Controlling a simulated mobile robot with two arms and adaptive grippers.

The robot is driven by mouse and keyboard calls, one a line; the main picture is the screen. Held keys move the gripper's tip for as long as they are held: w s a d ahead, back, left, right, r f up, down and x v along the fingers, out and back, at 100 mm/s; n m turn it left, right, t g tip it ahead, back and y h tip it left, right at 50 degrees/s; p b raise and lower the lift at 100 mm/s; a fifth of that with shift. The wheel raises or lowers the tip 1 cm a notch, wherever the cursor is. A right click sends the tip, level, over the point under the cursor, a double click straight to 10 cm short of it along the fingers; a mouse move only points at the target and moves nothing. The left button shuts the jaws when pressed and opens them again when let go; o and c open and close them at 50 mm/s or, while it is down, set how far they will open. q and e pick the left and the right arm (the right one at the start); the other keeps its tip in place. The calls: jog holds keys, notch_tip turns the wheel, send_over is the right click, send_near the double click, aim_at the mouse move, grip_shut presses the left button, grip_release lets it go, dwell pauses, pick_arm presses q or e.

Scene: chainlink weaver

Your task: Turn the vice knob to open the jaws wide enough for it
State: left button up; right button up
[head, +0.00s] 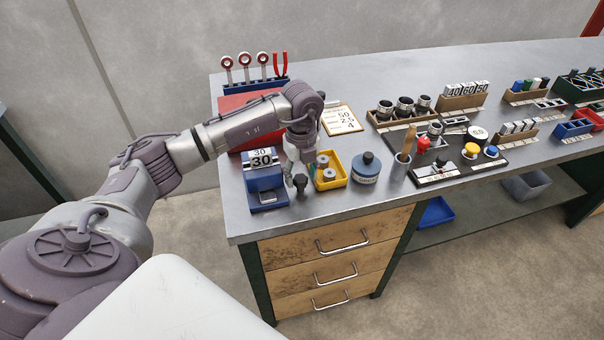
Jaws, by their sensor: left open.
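A blue vice-like block (265,184) with plates marked "30" on top stands near the left front corner of the workbench. A small dark round knob (300,181) shows just to its right, near the bench's front edge; whether it joins the block is hard to tell. My left gripper (296,170) points down over the bench, just right of the block and close to the knob. It is open, and I see nothing held in it. Its fingers are small here, and I cannot tell whether they touch the knob. The jaw gap is not clear. My right gripper is out of view.
A yellow bin (331,178) with round parts sits close to the right of my left gripper, then a blue round container (366,168) and a cup with a wooden handle (400,166). A red box (236,103) lies behind. Bare bench (350,80) is at the back.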

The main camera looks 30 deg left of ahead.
aim_at(302, 177)
pick_arm(q)
notch_tip(302, 177, up, 8)
jog(key=shift+f, duration=0.15)
dwell(0.6)
